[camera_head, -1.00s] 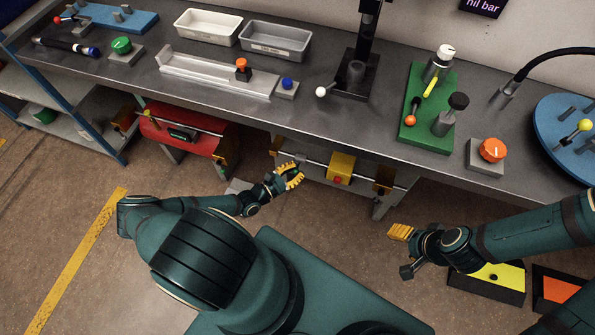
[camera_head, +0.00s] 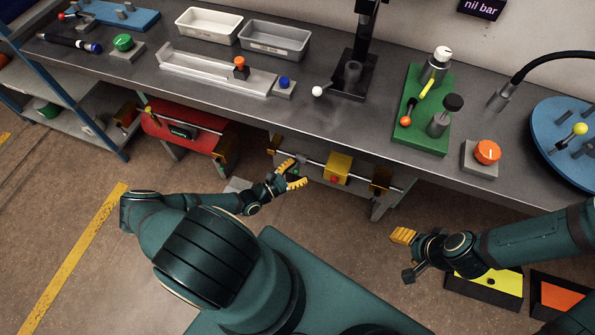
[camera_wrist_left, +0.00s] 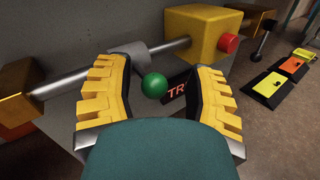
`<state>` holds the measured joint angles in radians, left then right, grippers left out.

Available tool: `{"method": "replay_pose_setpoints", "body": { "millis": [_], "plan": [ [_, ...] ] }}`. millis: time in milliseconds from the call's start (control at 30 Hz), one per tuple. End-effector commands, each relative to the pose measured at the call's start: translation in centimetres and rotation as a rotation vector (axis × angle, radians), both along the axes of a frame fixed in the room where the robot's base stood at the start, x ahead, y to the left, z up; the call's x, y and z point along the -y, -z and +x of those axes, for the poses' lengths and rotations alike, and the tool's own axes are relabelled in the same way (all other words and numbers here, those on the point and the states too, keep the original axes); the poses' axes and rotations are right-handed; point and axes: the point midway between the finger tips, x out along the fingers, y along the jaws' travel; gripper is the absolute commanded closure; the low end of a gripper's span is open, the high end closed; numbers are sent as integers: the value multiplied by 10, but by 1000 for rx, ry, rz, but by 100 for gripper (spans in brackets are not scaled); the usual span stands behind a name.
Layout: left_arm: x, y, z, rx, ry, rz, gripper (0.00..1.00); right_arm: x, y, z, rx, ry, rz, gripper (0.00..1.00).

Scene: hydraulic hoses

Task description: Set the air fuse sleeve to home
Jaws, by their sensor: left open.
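A grey sleeve (camera_wrist_left: 128,60) sits on a metal rod (camera_wrist_left: 168,48) below the bench front. A green ball knob (camera_wrist_left: 154,85) stands out toward me; I take this sleeve to be the air fuse sleeve. A yellow block (camera_wrist_left: 203,32) with a red button (camera_wrist_left: 228,43) is on the rod to its right; the block also shows in the head view (camera_head: 338,166). My left gripper (camera_head: 296,172) is open, its yellow-padded fingers on either side of the knob in the wrist view (camera_wrist_left: 158,75). Contact cannot be told. My right gripper (camera_head: 403,240) hangs low at the right, away from the rod.
A dark label (camera_wrist_left: 178,93) reading "TR", partly hidden, is behind the right finger. A brass end block (camera_wrist_left: 14,108) holds the rod at the left. The bench (camera_head: 330,120) overhangs the rod. A red unit (camera_head: 183,130) is to the left. Yellow and orange plates (camera_head: 490,280) lie on the floor.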

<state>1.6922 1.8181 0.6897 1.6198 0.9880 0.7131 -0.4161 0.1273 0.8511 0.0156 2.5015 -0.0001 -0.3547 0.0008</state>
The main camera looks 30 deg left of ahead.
Motion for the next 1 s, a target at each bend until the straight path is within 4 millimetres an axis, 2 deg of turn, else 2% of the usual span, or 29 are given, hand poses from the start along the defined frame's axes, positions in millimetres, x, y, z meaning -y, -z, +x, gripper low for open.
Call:
{"method": "replay_pose_setpoints", "body": {
  "millis": [133, 233, 500, 700, 1000],
  "plan": [
    [-4, 1, -6, -2, -2, 2, 46, 0, 0, 0, 0, 0, 0, 40],
    [-8, 1, -18, -2, -2, 3, 46, 0, 0, 0, 0, 0, 0, 40],
    [-27, 1, -69, -2, -1, 3, 46, 0, 0, 0, 0, 0, 0, 40],
    [-37, 1, -99, -2, 1, 2, 46, 0, 0, 0, 0, 0, 0, 40],
    [-41, 0, -113, 0, 1, -1, 46, 0, 0, 0, 0, 0, 0, 40]
  ]
}}
